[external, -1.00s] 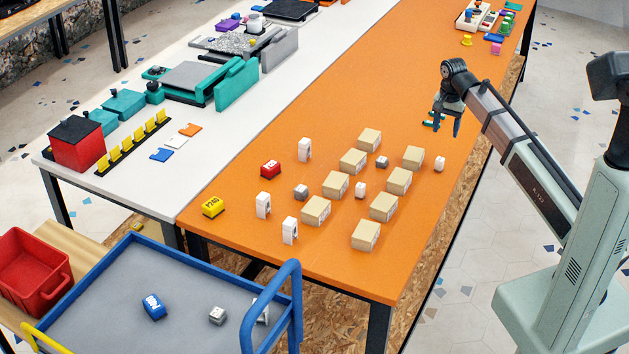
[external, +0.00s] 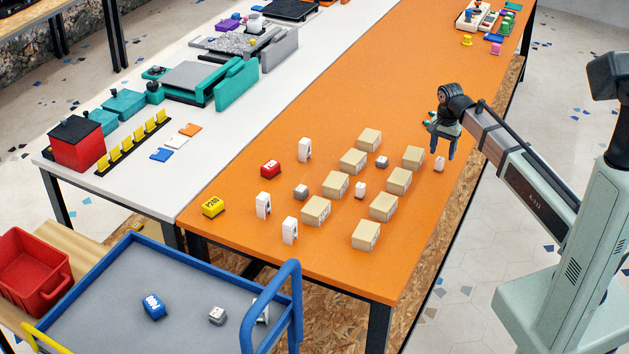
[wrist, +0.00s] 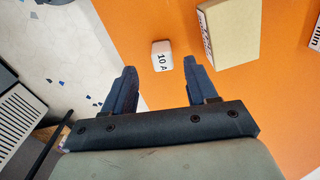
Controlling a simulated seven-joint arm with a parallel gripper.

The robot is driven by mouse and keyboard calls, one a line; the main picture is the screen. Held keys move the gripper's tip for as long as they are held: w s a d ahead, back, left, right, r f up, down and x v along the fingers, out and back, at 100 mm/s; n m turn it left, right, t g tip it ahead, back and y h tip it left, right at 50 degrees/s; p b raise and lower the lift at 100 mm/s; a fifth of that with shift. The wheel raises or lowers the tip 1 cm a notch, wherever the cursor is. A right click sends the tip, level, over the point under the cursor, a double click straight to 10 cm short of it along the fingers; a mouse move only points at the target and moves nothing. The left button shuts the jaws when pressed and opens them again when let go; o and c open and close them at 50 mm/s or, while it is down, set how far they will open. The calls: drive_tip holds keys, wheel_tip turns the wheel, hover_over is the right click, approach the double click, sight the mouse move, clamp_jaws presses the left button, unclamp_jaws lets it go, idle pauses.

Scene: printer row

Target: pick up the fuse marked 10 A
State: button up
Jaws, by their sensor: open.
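The fuse marked 10 A (wrist: 162,55) is a small white block on the orange table, and its black label reads in the wrist view. In the external view it is the small white piece (external: 440,164) near the table's right edge, right of the tan boxes. My gripper (external: 446,156) is open and empty, close to the fuse. In the wrist view the two dark fingers of my gripper (wrist: 160,70) point toward the fuse. The fuse lies around the fingertips, nearer the right finger; I cannot tell the height gap.
A tan box (wrist: 230,35) stands just right of the fuse; in the external view the nearest box (external: 413,157) is left of it. Several tan boxes fill the table's middle. Another small white piece (external: 361,190) and a grey one (external: 382,162) sit between the box rows.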

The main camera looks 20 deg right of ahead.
sight(440, 158)
drive_tip(key=shift+w+a+f, duration=0.1)
drive_tip(key=shift+a+f, duration=0.05)
drive_tip(key=shift+f, duration=2.5)
drive_tip(key=shift+c, duration=0.3)
drive_tip(key=c, duration=1)
